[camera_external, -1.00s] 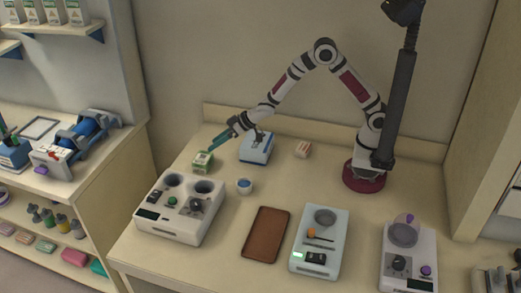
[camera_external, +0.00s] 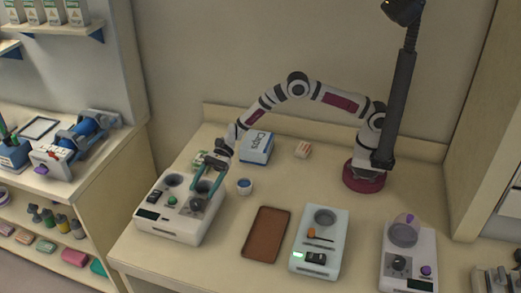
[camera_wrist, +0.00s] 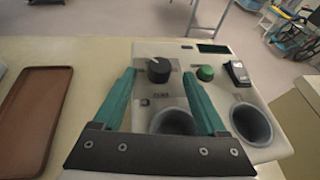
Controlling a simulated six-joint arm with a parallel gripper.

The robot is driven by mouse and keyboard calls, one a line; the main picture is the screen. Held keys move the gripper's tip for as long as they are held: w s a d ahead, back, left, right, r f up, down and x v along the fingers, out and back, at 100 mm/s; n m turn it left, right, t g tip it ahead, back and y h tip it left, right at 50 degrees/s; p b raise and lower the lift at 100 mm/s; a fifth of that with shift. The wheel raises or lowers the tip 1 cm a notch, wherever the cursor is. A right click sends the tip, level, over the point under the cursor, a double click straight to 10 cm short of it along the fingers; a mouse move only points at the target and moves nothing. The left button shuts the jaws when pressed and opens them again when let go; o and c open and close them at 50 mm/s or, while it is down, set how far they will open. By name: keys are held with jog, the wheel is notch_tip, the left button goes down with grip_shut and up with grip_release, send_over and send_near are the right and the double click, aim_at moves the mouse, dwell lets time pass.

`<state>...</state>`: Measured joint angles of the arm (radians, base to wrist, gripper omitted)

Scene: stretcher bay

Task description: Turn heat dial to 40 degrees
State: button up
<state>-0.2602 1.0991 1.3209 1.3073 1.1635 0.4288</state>
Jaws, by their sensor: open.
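The white unit (camera_external: 165,228) with two round wells stands at the left of the bench. It carries a dark dial (camera_wrist: 158,72) with a pale pointer mark, a green button (camera_wrist: 205,73), a black rocker switch (camera_wrist: 237,72) and a dark display (camera_wrist: 213,48). The dial's scale and the display are too small to read. My gripper (camera_external: 203,197) points down over this unit. In the wrist view my gripper (camera_wrist: 158,77) is open, with one teal finger on each side of the dial. I cannot tell whether the fingers touch it.
A brown tray (camera_external: 266,235) lies to the right, with a small blue-and-white cup (camera_external: 244,186) near it. A pale unit (camera_external: 318,270) and another unit with a dial (camera_external: 408,275) stand further right. A blue-and-white box (camera_external: 257,148) and a green-and-white box are behind.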

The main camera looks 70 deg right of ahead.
aim_at(196, 201)
jog(key=x, duration=0.6)
jog(key=shift+a+f, duration=0.1)
jog(key=shift+a, duration=0.05)
jog(key=shift+c, duration=0.3)
grip_shut()
